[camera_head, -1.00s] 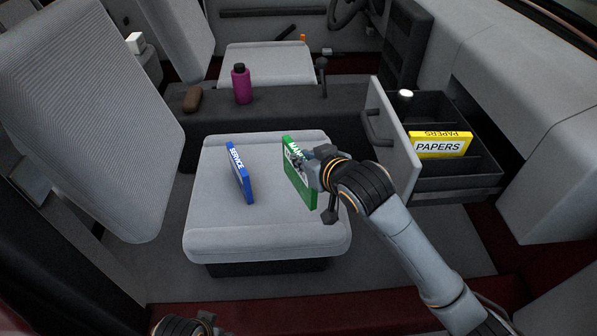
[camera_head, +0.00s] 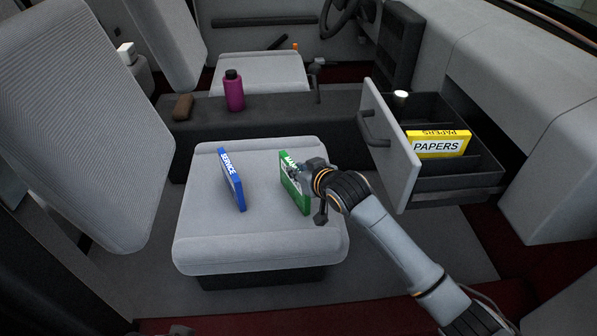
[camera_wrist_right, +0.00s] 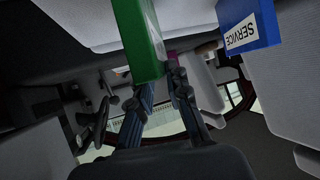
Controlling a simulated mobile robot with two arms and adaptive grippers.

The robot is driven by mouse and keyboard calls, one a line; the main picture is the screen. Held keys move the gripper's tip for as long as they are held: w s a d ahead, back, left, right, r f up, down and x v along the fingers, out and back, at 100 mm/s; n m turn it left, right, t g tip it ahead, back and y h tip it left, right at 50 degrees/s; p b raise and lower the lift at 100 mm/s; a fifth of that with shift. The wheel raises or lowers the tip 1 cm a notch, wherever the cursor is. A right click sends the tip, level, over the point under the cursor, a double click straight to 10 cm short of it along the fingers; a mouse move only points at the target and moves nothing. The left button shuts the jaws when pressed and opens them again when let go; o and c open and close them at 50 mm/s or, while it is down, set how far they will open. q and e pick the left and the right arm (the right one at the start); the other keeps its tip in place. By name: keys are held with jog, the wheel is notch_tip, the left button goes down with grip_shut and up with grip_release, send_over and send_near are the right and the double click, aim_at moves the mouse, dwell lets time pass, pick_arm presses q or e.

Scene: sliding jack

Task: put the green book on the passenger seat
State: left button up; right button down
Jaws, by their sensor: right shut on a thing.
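The green book (camera_head: 292,182) stands roughly upright over the right half of the passenger seat cushion (camera_head: 200,245); I cannot tell whether its lower edge touches the cushion. My right gripper (camera_head: 305,174) reaches in from the right and is shut on the book, covering part of its cover. In the right wrist view the green book (camera_wrist_right: 139,40) is between the fingers (camera_wrist_right: 160,85). A blue book labelled SERVICE (camera_head: 232,180) stands on the left half of the cushion, apart from the green one. It also shows in the right wrist view (camera_wrist_right: 250,25). My left gripper is not clearly in view.
An open drawer (camera_head: 455,185) at the right holds a yellow PAPERS box (camera_head: 438,144); its grey front panel (camera_head: 390,150) stands close to my right arm. A magenta bottle (camera_head: 234,92) and a brown object (camera_head: 183,107) rest on the console behind the seat.

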jog(key=shift+r, duration=0.1)
jog(key=c, duration=1.7)
grip_release()
jog(key=shift+f, duration=0.2)
jog(key=shift+c, duration=0.2)
jog(key=o, duration=0.4)
jog(key=shift+o, duration=0.2)
jog(key=shift+r, duration=0.1)
